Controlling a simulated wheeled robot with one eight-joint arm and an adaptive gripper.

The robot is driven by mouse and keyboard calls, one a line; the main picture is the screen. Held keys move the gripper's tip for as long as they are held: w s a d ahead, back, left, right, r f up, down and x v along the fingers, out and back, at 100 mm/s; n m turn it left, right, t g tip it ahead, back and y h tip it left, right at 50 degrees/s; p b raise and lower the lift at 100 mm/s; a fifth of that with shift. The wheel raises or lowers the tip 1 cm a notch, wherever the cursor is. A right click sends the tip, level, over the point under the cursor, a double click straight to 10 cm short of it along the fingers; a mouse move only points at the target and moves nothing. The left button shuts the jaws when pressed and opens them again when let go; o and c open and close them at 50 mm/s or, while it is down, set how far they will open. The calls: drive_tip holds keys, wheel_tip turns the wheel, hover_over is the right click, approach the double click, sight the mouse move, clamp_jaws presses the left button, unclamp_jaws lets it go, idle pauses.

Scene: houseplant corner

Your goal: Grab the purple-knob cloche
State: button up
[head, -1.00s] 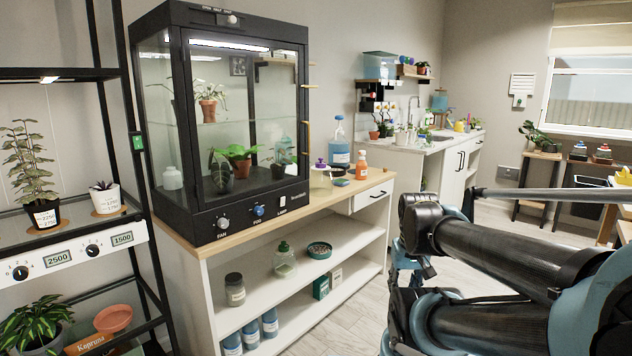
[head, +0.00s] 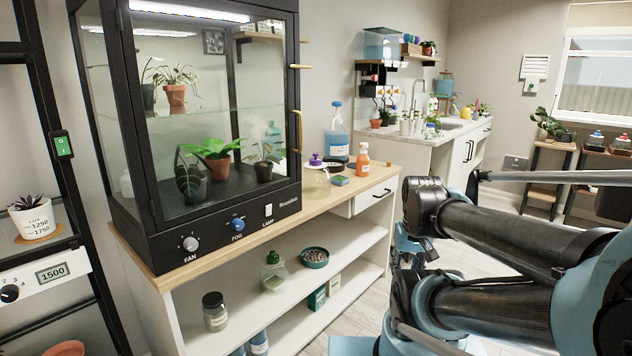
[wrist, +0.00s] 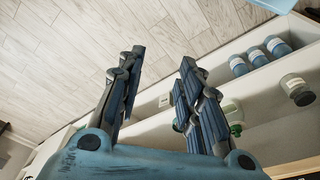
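The purple-knob cloche (head: 316,178) is a clear dome with a purple knob on top. In the head view it stands upright on the wooden counter top, just right of the glass plant cabinet. My gripper (wrist: 162,62) shows in the wrist view with its two fingers spread apart and nothing between them. It points down over the floor and the open shelves, away from the cloche. The cloche is not visible in the wrist view. In the head view my arm is at the right, and I cannot make out the fingers there.
The black-framed cabinet (head: 135,215) stands left of the cloche. A blue spray bottle (head: 336,140) and an orange bottle (head: 363,160) stand behind and right of it. A small dark green item (head: 338,181) lies close by.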

drive_tip(key=o, duration=0.6)
drive_tip(key=shift+s+r, duration=0.2)
drive_tip(key=shift+s, duration=0.05)
drive_tip(key=o, duration=0.5)
drive_tip(key=shift+w+a+r, duration=0.1)
drive_tip(key=shift+a+r, duration=0.15)
drive_tip(key=shift+a, duration=0.1)
drive_tip(key=o, duration=0.5)
drive_tip(key=w+a+r+m+t+y, duration=0.1)
drive_tip(key=w+a+r+m+y, duration=0.3)
drive_tip(key=w+a+m, duration=0.2)
drive_tip(key=w+a, duration=0.2)
drive_tip(key=w, duration=0.2)
drive_tip(key=shift+w+r+y, duration=0.15)
drive_tip(key=shift+w+y, duration=0.15)
drive_tip(key=shift+w, duration=0.05)
drive_tip(key=m+t+y, duration=0.7)
drive_tip(key=m+y, duration=0.3)
drive_tip(key=m, duration=0.9)
approach(321, 165)
drive_tip(key=x, duration=0.7)
drive_tip(key=shift+s+a, duration=0.3)
drive_tip(key=shift+x, duration=2.65)
